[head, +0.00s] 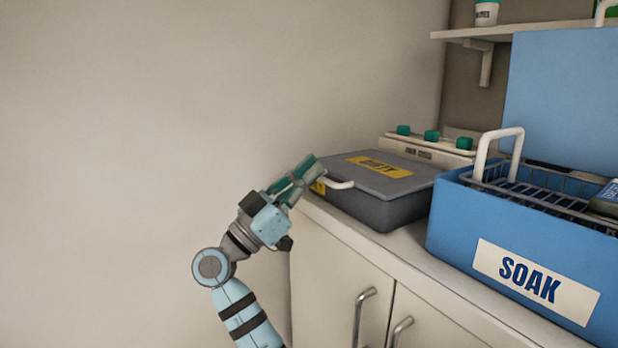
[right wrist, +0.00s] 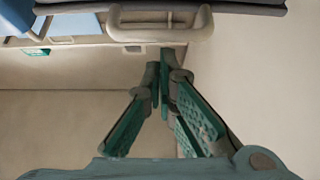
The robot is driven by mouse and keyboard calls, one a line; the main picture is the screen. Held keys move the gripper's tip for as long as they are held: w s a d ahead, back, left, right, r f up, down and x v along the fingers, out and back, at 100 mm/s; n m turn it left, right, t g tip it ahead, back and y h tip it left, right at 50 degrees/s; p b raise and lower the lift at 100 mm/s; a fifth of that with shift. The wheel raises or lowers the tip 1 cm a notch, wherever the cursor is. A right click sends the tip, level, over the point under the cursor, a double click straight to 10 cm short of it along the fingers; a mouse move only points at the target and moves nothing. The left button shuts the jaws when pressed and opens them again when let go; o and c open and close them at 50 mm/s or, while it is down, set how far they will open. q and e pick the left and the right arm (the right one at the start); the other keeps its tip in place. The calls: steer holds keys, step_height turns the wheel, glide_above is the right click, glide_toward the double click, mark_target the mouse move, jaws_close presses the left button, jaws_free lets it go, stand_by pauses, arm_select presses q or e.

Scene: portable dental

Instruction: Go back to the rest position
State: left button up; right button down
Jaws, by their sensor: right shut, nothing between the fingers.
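My right gripper (head: 304,167) shows in the head view at the left front edge of the counter, beside the handle of a lidded grey box (head: 375,208). In the right wrist view its green fingers (right wrist: 162,75) are shut, tips together, with nothing between them. The box's pale handle (right wrist: 160,22) shows at the top of that view, apart from the fingertips there. In the head view the fingers partly cover a yellow label on the box's front. My left gripper is not in view.
A blue bin (head: 450,228) marked SOAK, with a wire basket (head: 545,196) and white handle, stands right of the grey box. Behind is a pale unit with green knobs (head: 431,136). Cabinet doors with handles (head: 362,318) are below the counter. The left side shows bare wall.

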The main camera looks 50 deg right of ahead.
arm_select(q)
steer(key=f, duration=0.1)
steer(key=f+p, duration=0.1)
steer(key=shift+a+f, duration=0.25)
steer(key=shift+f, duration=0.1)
arm_select(e)
steer(key=v, duration=0.8)
steer(key=shift+a, duration=0.45)
steer(key=shift+f, duration=0.15)
